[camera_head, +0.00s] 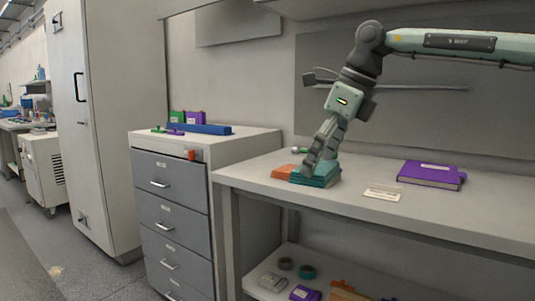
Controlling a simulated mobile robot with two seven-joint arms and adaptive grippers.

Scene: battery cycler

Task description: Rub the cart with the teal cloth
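The teal cloth (325,181) lies folded in a small stack on the light bench top (370,222), next to an orange cloth (284,172). My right gripper (313,169) comes down from the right arm, with its fingertips at the top of the teal cloth. The fingers overlap in this view, so whether they are open or closed on the cloth does not show. A white wheeled cart (41,170) stands on the floor far off at the left. My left gripper is out of view.
A grey drawer cabinet (176,198) beside the bench carries a blue bar (206,129). A purple binder (431,175) and a white label card (382,194) lie on the bench. A lower shelf (325,275) holds tape rolls and boxes. A tall cabinet (108,125) stands left.

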